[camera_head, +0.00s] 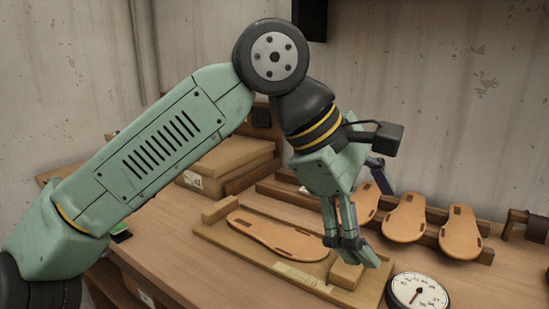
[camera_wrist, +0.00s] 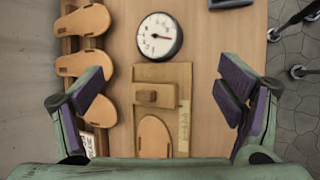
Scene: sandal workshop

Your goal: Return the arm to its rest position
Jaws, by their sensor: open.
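My green arm reaches over the workbench (camera_head: 165,245) from the left in the head view. My gripper (camera_head: 365,225) hangs over the right part of a wooden fixture board (camera_head: 225,238), pointing down. In the wrist view my gripper (camera_wrist: 165,98) has its purple-padded fingers spread wide apart, with nothing held between them. A tan sandal sole (camera_head: 275,236) lies on the board and also shows in the wrist view (camera_wrist: 154,138). A wooden block (camera_head: 346,274) sits at the board's right end, below the fingers.
A round dial gauge (camera_head: 418,291) stands beside the board, near my gripper. Several soles lean in a wooden rack (camera_head: 435,215) behind. Stacked boxes (camera_head: 228,160) stand at the back left by the wall. The bench's edge runs along the wrist view's right side.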

